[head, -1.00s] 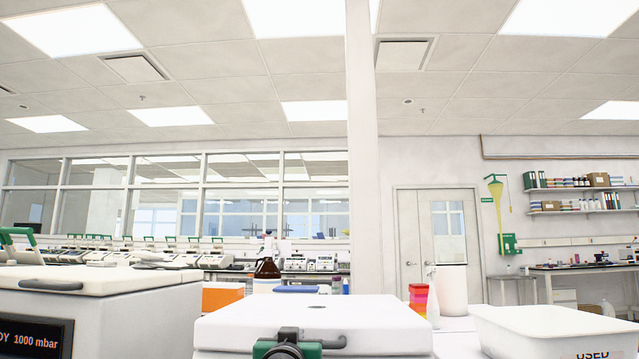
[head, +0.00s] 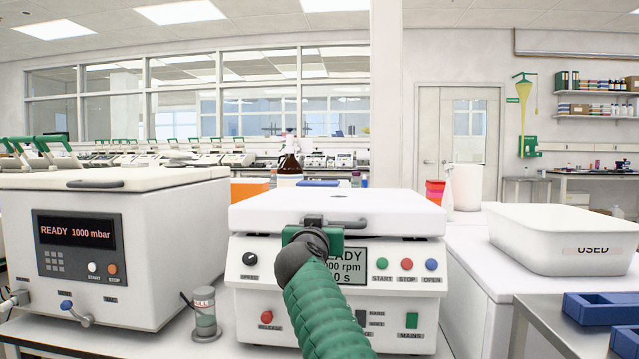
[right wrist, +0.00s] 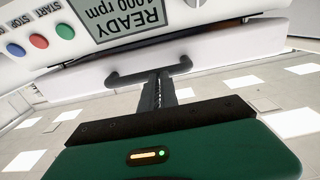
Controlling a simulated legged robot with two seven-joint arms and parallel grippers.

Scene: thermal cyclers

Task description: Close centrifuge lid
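The centrifuge (head: 262,300) is a white box with a display and buttons, in the middle of the head view. Its thick white lid (head: 290,207) lies flat, or nearly so, over the body; I cannot tell whether it is fully seated. A grey bar handle (head: 347,224) is on the lid's front edge and also shows in the right wrist view (right wrist: 125,77). My right gripper (head: 313,219), on a green-sleeved arm, is at this handle. In the right wrist view its fingers (right wrist: 160,85) are close together on the bar. My left gripper is not in view.
At right are a white tub (head: 545,235) marked USED and blue racks (head: 600,307). A brown bottle (head: 289,163) is behind the lid.

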